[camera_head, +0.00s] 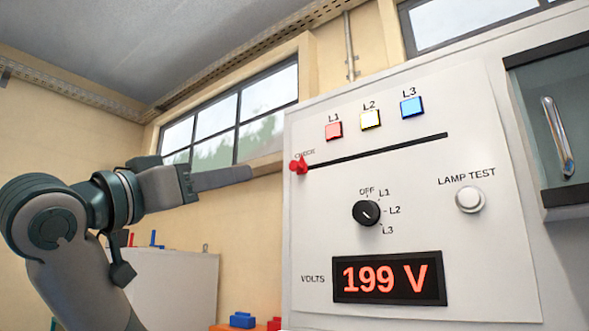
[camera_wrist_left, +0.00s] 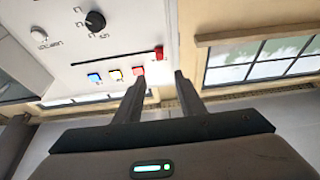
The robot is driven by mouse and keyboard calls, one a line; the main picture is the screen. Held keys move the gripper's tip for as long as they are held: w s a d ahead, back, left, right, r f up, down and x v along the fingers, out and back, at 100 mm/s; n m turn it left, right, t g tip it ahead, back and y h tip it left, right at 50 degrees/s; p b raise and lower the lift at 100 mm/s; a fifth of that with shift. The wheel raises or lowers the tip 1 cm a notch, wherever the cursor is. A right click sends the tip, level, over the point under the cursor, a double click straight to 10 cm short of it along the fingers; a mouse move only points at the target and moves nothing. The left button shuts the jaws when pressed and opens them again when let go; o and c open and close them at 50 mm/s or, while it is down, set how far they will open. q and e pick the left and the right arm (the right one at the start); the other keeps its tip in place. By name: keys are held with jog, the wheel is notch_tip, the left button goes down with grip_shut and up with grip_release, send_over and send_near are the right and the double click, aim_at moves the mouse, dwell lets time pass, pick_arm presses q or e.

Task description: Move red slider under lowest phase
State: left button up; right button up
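The red slider (camera_head: 299,166) sits at the left end of a black slot (camera_head: 375,150) on the white panel, by the word CHECK. Above the slot are the red L1 (camera_head: 334,131), yellow L2 (camera_head: 370,119) and blue L3 (camera_head: 411,106) squares. The display (camera_head: 389,278) reads 199 V. My left gripper (camera_head: 248,173) is left of the slider, apart from it and empty. In the left wrist view its two fingers (camera_wrist_left: 160,78) are spread, with the slider (camera_wrist_left: 158,52) ahead between them. My right gripper is not in view.
A black selector knob (camera_head: 366,213) is below the slot, its white mark slanting towards L3. A white lamp test button (camera_head: 470,199) is at the right. A glass door with a metal handle (camera_head: 557,137) is farther right. Blue and red pieces stand low behind my arm.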

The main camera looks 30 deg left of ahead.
pick_arm(q)
jog(key=p, duration=0.9)
send_near(292, 166)
jog(key=x, duration=0.7)
jog(key=shift+d+r, duration=0.1)
jog(key=shift+r, duration=0.1)
jog(key=shift+w+r, duration=0.15)
jog(key=shift+w, duration=0.55)
grip_shut()
